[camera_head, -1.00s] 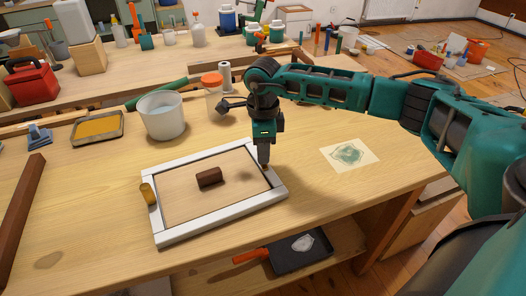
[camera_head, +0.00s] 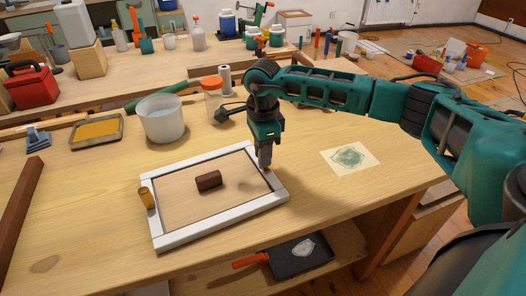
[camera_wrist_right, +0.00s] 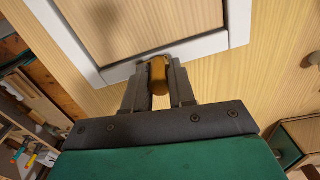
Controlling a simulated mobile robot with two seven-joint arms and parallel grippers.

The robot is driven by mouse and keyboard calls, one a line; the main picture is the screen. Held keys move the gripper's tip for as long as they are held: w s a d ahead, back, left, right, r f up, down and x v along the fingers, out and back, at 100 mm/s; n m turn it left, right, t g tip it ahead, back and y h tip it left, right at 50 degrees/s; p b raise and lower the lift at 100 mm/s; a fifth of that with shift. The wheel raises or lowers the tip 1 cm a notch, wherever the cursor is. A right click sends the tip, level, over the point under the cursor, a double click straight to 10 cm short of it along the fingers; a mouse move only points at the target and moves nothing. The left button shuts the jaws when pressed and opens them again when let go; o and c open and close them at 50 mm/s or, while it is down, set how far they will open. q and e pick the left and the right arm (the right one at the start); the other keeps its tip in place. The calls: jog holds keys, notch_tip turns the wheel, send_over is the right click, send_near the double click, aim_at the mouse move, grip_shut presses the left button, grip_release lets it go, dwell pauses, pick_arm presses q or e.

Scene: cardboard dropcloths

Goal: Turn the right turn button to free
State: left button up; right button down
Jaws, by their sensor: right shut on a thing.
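A white frame (camera_head: 215,225) around a pale wood panel (camera_head: 215,205) lies on the workbench. A brass turn button (camera_head: 147,197) sits on its left rail. My right gripper (camera_head: 266,168) points down at the right rail. In the right wrist view its fingers (camera_wrist_right: 160,72) are shut on the right turn button (camera_wrist_right: 158,78), a brass piece at the rail. The head view hides this button behind the gripper, so its exact angle over the panel is hard to tell. A dark brown block (camera_head: 208,180) sits on the panel. My left gripper is not in view.
Behind the frame stand a white tub (camera_head: 162,118), an orange-lidded jar (camera_head: 213,98) and a tray of yellow material (camera_head: 96,131). A paper with a green patch (camera_head: 350,158) lies to the right. The bench in front of the paper is clear.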

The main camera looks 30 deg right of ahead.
jog(key=c, duration=1.3)
grip_release()
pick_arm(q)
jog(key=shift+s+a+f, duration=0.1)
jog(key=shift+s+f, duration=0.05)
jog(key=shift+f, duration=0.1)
pick_arm(e)
jog(key=o, duration=0.4)
pick_arm(q)
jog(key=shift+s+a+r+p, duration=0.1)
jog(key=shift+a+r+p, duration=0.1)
jog(key=shift+p, duration=0.15)
pick_arm(e)
notch_tip(320, 180, up, 13)
jog(key=shift+f, duration=0.1)
